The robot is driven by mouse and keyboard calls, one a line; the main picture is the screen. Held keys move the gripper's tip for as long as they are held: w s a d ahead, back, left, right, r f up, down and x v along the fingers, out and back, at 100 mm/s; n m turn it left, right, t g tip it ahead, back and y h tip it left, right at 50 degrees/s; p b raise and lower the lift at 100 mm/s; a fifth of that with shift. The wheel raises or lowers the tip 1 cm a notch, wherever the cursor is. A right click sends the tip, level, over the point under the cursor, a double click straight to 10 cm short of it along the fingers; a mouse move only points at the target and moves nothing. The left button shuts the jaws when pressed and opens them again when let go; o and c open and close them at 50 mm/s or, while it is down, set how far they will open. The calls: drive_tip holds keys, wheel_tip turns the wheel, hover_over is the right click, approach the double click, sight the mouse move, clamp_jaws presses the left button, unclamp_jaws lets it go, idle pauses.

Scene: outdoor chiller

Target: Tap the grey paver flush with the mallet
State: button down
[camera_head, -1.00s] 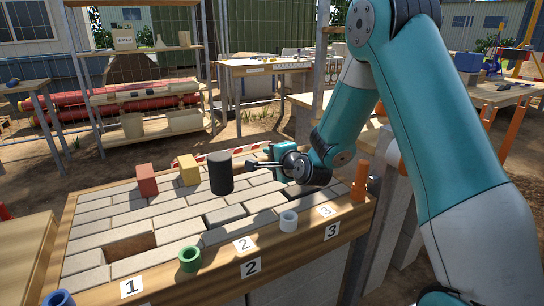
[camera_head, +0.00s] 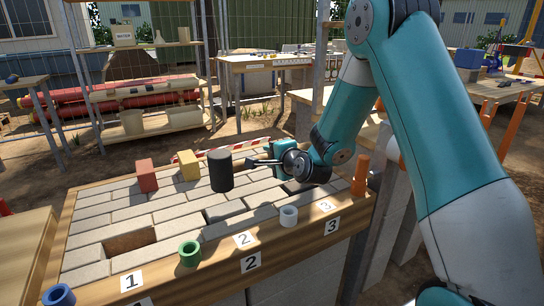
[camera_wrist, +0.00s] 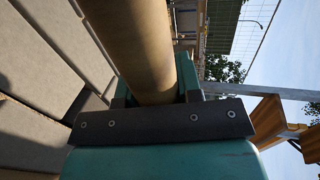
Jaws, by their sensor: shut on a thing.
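My gripper (camera_head: 284,162) is shut on the handle of the mallet and holds it over the back half of the paved bench. The mallet's black cylindrical head (camera_head: 220,171) is upright at the left end of the handle. It cannot be told whether the head touches the pavers below. In the wrist view the tan round handle (camera_wrist: 138,45) runs between the jaws. A grey paver (camera_head: 225,212) with a dark shadowed edge lies in front of the mallet head, behind label 2. Its height against its neighbours is hard to tell.
A brown-bottomed gap (camera_head: 130,243) opens behind label 1. Red (camera_head: 147,176) and yellow (camera_head: 189,166) blocks stand at the back. Blue (camera_head: 58,296), green (camera_head: 189,253) and white (camera_head: 289,216) rings and an orange post (camera_head: 361,176) line the wooden front edge.

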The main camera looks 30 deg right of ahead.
wheel_tip(320, 180, down, 7)
drive_tip(key=b, duration=0.5)
drive_tip(key=shift+r+b, duration=0.15)
drive_tip(key=shift+b, duration=0.25)
drive_tip(key=shift+r, duration=0.2)
drive_tip(key=d+r+p, duration=0.3)
drive_tip(key=d+r, duration=0.7)
drive_tip(key=d, duration=0.3)
drive_tip(key=shift+r, duration=0.15)
drive_tip(key=a+f+p, duration=0.1)
drive_tip(key=a+f, duration=0.1)
drive_tip(key=a, duration=0.2)
drive_tip(key=a+f+p, duration=0.1)
drive_tip(key=a, duration=0.3)
drive_tip(key=a+f+p, duration=0.1)
drive_tip(key=a+f, duration=0.1)
drive_tip(key=a, duration=0.3)
drive_tip(key=shift+f, duration=0.35)
